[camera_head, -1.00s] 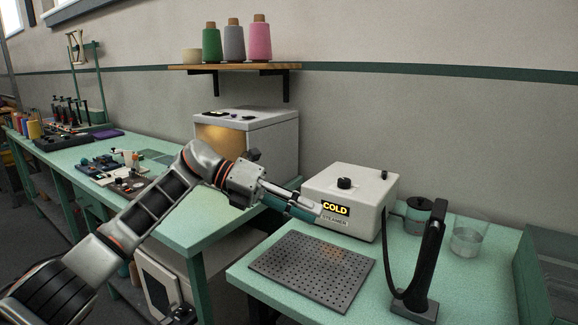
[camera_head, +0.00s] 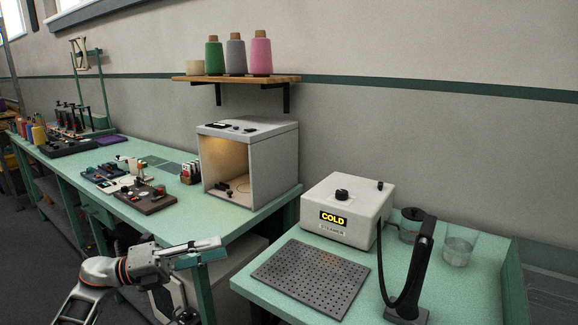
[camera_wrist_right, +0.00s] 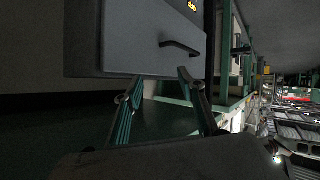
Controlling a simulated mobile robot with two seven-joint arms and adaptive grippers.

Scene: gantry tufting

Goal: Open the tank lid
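The white steamer (camera_head: 346,208) with the lit "COLD" sign stands on the right-hand table in the head view. A round black knob or cap (camera_head: 341,195) sits on its flat top, with a smaller black knob (camera_head: 380,185) near the back right corner. I cannot tell which one belongs to the tank lid; nothing on top looks raised. My left gripper (camera_head: 212,250) is low at the front edge of the left table, well away from the steamer; its opening is unclear. My right gripper (camera_wrist_right: 163,108) has its fingers spread and empty in the wrist view, below a dark handle.
A perforated dark plate (camera_head: 312,277) lies in front of the steamer. A grey cabinet (camera_wrist_right: 140,40) with a handle (camera_wrist_right: 180,47) faces my right wrist.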

